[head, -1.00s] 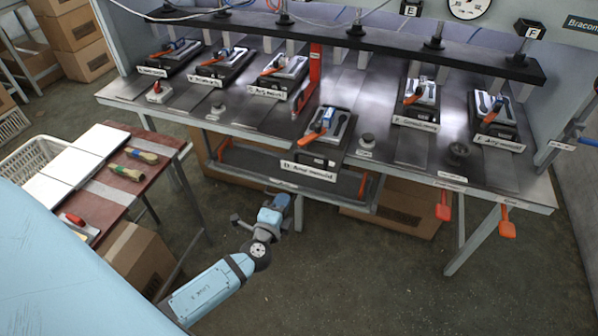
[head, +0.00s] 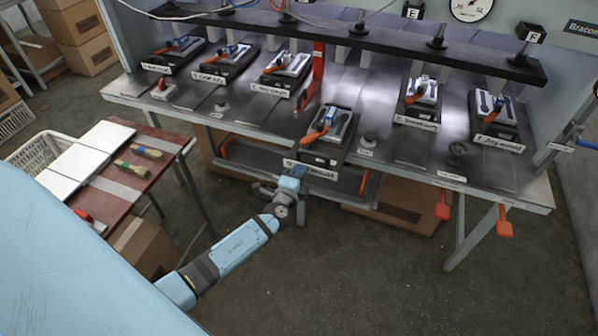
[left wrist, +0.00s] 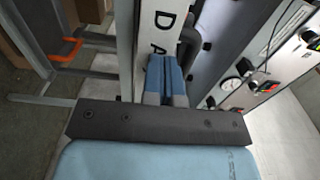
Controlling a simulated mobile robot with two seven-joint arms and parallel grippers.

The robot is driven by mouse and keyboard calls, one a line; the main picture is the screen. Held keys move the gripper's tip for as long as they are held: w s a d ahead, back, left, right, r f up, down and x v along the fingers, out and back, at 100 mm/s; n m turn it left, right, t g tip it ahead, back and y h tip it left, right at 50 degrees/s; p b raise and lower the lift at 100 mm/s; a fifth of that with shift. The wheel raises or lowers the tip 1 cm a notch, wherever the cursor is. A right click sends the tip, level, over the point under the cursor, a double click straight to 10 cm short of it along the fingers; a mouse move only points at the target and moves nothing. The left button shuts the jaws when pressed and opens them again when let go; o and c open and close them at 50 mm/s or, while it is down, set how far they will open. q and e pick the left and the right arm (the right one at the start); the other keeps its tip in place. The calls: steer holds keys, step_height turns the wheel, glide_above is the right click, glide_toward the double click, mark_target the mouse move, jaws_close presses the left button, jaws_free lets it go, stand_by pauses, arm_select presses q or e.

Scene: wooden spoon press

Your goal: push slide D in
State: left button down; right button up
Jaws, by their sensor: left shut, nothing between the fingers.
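Slide D (head: 333,150) is the middle slide, a dark block carrying a mould with an orange handle. It sits farther out than the others, at the front edge of the bench. My right gripper is not in view.
Several other slides stand farther back on the metal bench (head: 245,128), under the black press beam (head: 390,42). A red upright (head: 313,82) stands behind slide D to its left. Orange handles (head: 443,207) hang at the right front. A side table (head: 150,185) stands left. The floor in front is clear.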

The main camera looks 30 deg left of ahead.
mark_target(315, 141)
arm_select(q)
steer(key=b+x, duration=0.7)
steer(key=x, duration=0.7)
steer(key=shift+a+f, duration=0.1)
steer(key=shift+f, duration=0.1)
steer(key=shift+w+a+r, duration=0.1)
steer(key=shift+w+r, duration=0.05)
steer(key=shift+w, duration=0.3)
steer(key=shift+s, duration=0.1)
